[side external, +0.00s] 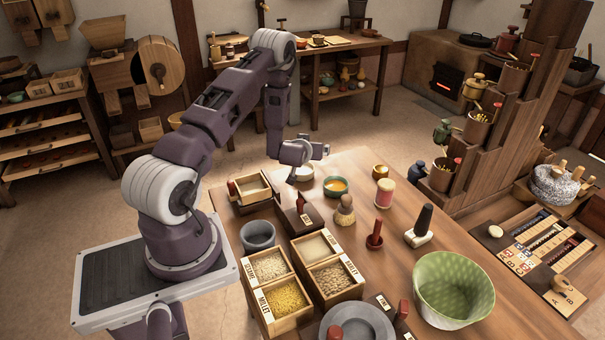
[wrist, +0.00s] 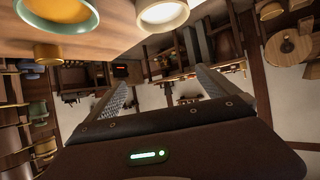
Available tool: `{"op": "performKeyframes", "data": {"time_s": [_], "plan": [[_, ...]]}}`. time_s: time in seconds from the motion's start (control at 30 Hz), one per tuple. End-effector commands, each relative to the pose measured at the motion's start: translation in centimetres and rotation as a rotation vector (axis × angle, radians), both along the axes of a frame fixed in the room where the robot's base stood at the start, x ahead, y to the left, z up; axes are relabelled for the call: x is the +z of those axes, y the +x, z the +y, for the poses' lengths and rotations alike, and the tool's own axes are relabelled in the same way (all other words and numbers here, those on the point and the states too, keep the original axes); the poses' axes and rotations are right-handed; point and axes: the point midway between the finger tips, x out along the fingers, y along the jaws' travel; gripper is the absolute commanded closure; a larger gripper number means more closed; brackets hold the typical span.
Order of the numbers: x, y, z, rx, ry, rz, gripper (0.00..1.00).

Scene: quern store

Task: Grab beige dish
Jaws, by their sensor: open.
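The beige dish (side external: 304,171) is small and round with a pale inside. It stands at the far edge of the wooden table in the side view, partly hidden by my gripper (side external: 321,152). In the wrist view the beige dish (wrist: 163,16) is at the top edge, cut off by the frame, beyond my fingertips. My gripper (wrist: 161,78) is open, and nothing shows between its two fingers. In the side view it is just above and beside the dish; whether it touches cannot be told.
A teal bowl with orange contents (side external: 336,186) stands right of the dish, and a small brass bowl (side external: 380,171) further right. A wooden box (side external: 251,187) is to the left. A brush (side external: 345,212) and a dark card holder (side external: 302,215) stand nearer the camera.

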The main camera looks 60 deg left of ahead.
Motion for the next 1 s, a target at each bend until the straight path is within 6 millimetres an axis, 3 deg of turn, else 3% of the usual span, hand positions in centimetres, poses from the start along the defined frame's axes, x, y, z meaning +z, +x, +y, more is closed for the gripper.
{"op": "performKeyframes", "data": {"time_s": [0.03, 0.13, 0.53, 0.7, 0.93, 1.0], "plan": [[-1.4, -1.0, 0.6, 0.018, 0.016, 0.0, 0.01], [-2.9, -1.8, 1.2, 0.035, 0.037, -0.006, 0.01], [-9.8, -1.8, 1.2, 0.034, 0.039, -0.006, 0.01], [-10.5, -0.4, 3.3, 0.034, 0.041, -0.009, 0.01], [-10.6, -0.2, 3.4, 0.033, 0.04, -0.007, 0.01], [-10.6, -0.3, 3.4, 0.033, 0.04, -0.007, 0.15]]}}
